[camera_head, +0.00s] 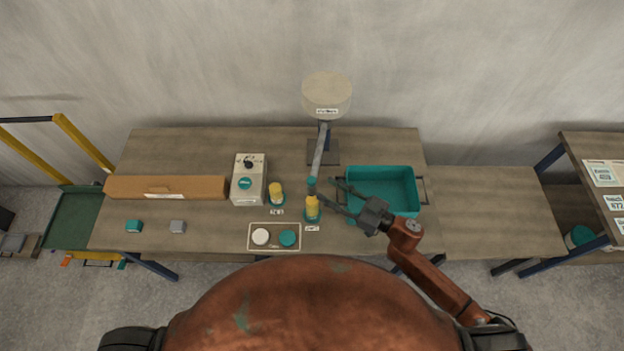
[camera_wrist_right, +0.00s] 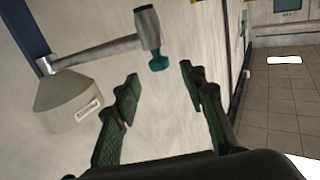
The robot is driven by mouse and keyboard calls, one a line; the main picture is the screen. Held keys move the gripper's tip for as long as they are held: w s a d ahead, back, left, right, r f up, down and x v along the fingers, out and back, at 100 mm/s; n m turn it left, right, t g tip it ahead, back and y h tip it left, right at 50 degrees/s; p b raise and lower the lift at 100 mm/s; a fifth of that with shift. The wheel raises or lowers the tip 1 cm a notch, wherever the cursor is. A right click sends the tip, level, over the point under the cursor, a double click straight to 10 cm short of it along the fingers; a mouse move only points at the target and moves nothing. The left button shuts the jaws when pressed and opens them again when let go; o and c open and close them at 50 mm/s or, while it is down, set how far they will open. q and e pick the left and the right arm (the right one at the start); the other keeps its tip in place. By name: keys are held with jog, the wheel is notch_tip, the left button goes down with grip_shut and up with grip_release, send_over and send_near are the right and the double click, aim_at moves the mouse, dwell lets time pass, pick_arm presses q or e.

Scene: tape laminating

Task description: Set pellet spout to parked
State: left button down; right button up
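The pellet spout is a grey pipe (camera_head: 319,152) that swings from a stand under a cream hopper (camera_head: 327,92). It points toward the front of the table, and its teal tip (camera_head: 311,182) is over or just behind a yellow container (camera_head: 312,207) on a teal base. My right gripper (camera_head: 334,193) is open, just right of the tip. In the right wrist view, the teal tip (camera_wrist_right: 159,63) shows in the gap between the spread fingers (camera_wrist_right: 158,80), seemingly just beyond them; contact is not visible. My left gripper is not in view.
A second yellow container (camera_head: 276,193), a control box (camera_head: 248,180) with a knob and teal button, and a tray with white and teal discs (camera_head: 274,246) are to the left. The table's right end (camera_head: 490,200) is clear.

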aim_at(311, 179)
jog(key=x, duration=0.7)
jog(key=shift+r, duration=0.1)
jog(key=shift+c, duration=0.2)
grip_shut()
dwell(0.4)
